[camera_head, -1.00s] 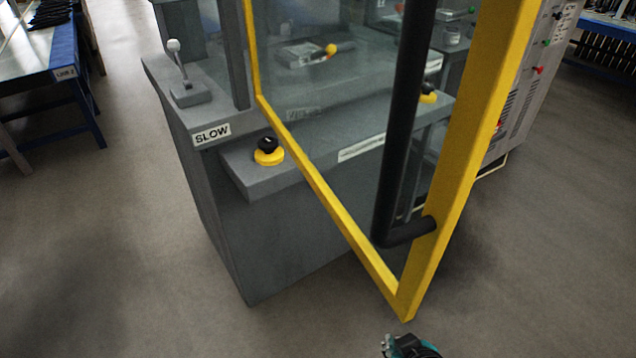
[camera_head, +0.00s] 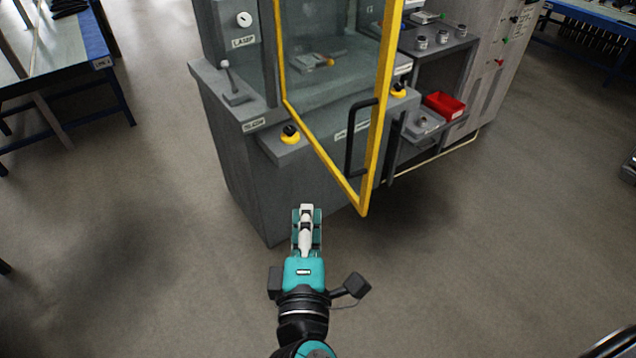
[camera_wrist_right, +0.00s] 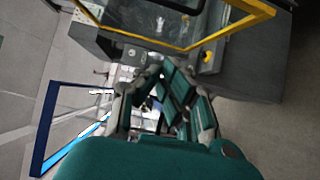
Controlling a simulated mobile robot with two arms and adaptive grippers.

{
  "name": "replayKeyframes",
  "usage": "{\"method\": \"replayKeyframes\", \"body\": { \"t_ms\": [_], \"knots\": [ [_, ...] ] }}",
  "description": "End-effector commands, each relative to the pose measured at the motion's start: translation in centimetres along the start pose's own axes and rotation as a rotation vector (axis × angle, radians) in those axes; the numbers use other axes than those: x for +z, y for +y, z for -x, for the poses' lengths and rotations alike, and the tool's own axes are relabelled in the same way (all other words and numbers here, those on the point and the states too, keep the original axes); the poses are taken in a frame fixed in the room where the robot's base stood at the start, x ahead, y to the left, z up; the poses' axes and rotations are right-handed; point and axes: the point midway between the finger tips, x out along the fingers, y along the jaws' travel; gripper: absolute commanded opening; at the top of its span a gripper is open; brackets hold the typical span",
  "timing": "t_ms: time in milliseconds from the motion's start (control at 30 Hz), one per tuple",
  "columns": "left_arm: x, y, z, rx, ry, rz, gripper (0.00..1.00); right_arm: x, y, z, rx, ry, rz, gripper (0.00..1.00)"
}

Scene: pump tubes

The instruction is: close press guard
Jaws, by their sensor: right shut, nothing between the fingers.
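The press guard (camera_head: 372,130) is a clear panel in a yellow frame, hinged at its left side and swung open out from the grey press (camera_head: 240,165). Its black handle (camera_head: 350,140) is near the free right edge. In the right wrist view the guard's yellow frame (camera_wrist_right: 170,44) crosses the top. My right gripper (camera_head: 306,213) is shut and empty, in front of the press and left of the guard's lower free corner, apart from the frame. My left gripper is not in view.
Two yellow-and-black buttons (camera_head: 290,134) sit on the press front ledge, with a lever (camera_head: 232,85) at left. A red bin (camera_head: 443,105) stands on the shelf at right. A blue-edged table (camera_head: 80,70) is at far left. The floor in front is clear.

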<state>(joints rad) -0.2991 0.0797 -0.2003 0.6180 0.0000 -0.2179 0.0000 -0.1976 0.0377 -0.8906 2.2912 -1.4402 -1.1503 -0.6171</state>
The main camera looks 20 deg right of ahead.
Motion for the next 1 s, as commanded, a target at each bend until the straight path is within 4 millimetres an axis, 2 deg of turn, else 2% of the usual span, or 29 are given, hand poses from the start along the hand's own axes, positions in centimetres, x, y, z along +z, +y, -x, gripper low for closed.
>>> {"method": "replayKeyframes", "body": {
  "t_ms": [167, 500, 700, 1000],
  "knots": [
    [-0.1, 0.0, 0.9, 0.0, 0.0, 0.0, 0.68, 0.1, 0.3, -2.5, 0.004, -0.004, 0.002, 0.0],
    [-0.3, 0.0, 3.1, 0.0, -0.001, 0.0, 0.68, 0.1, 0.2, -9.8, 0.001, -0.003, 0.001, 0.0],
    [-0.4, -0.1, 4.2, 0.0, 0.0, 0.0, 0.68, 2.9, 0.0, -10.4, -0.003, -0.002, 0.003, 0.0],
    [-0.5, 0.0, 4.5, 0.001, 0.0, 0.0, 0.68, 4.0, -0.2, -10.7, -0.004, -0.001, -0.003, 0.0]
  ]
}}
